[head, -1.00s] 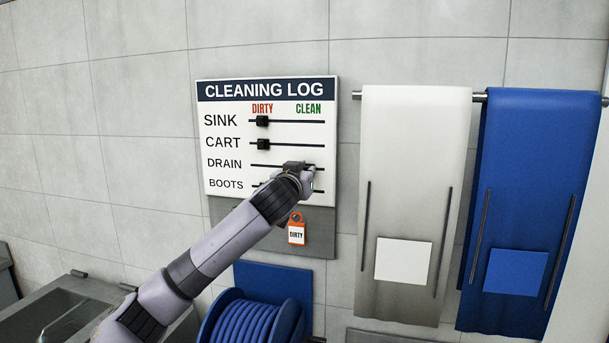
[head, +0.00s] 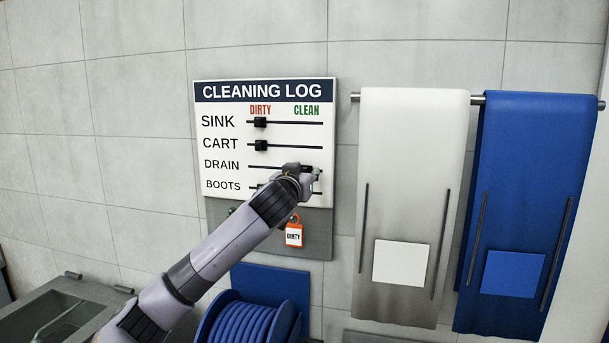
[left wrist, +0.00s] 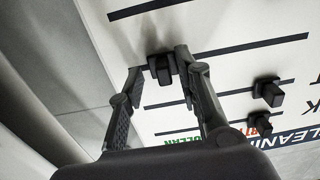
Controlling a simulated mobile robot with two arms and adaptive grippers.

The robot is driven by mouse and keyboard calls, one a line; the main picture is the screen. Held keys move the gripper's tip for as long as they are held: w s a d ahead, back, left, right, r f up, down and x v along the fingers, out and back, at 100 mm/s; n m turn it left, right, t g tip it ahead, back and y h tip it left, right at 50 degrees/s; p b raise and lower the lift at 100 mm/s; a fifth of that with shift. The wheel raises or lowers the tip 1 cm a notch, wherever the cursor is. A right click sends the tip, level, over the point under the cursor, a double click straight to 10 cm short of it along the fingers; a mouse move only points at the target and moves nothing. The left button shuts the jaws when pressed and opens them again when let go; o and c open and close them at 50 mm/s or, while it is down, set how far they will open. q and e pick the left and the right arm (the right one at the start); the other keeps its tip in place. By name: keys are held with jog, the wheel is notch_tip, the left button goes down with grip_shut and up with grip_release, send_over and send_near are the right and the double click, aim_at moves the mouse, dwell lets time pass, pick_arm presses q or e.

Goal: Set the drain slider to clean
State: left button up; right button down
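The cleaning log board (head: 225,178) hangs on the wall with SINK, CART, DRAIN and BOOTS tracks. My left gripper (head: 306,170) is at the CLEAN end of the DRAIN track and hides that end in the head view. In the left wrist view, the black drain slider knob (left wrist: 162,68) sits near the CLEAN end of its track. The left gripper's two fingers (left wrist: 158,62) stand apart on either side of it. The right-hand finger is close to the knob; I cannot tell if it touches. My right gripper is not in view.
The sink knob (head: 260,122) and cart knob (head: 260,145) are at DIRTY. The boots knob is mostly hidden behind my arm. An orange DIRTY tag (head: 294,235) hangs below. White (head: 410,180) and blue (head: 525,190) aprons hang right; a blue hose reel (head: 250,322) is below.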

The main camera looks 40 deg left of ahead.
pick_arm(q)
jog(key=v, duration=1.2)
dwell(0.3)
